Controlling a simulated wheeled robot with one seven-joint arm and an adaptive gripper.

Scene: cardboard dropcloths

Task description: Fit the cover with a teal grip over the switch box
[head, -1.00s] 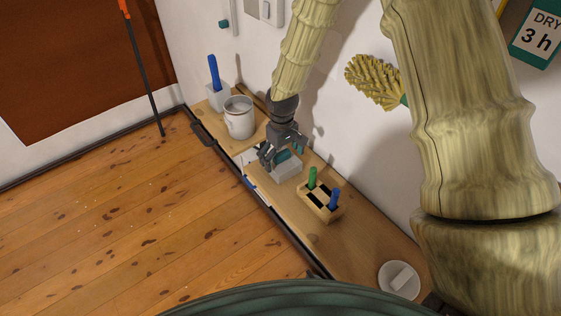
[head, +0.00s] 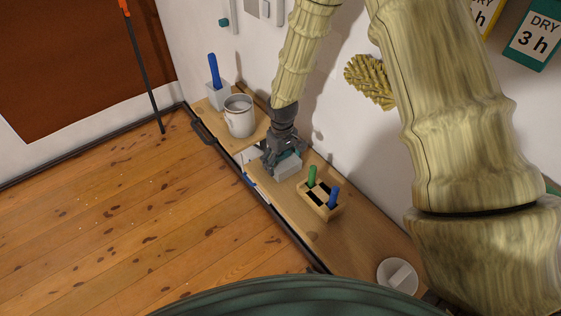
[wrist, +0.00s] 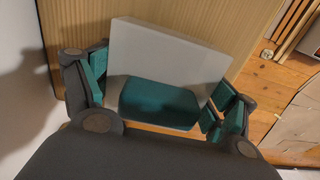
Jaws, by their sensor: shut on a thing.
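The cover is a light grey box (head: 288,168) with a teal grip on top. It is at the wooden shelf, under my gripper (head: 281,157). In the wrist view the cover (wrist: 175,55) lies between my fingers, its teal grip (wrist: 158,104) nearest the palm. My gripper is shut on the cover; the fingers hide part of it in the head view. I cannot tell whether its underside touches the shelf. A pale box-like fitting (head: 270,10) on the wall at the top edge may be the switch box; it is cut off by the frame.
A wooden block (head: 320,207) with green and blue handles stands close right of the cover. A white dish (head: 397,278) is at the near end. A yellow brush (head: 370,81) hangs on the wall.

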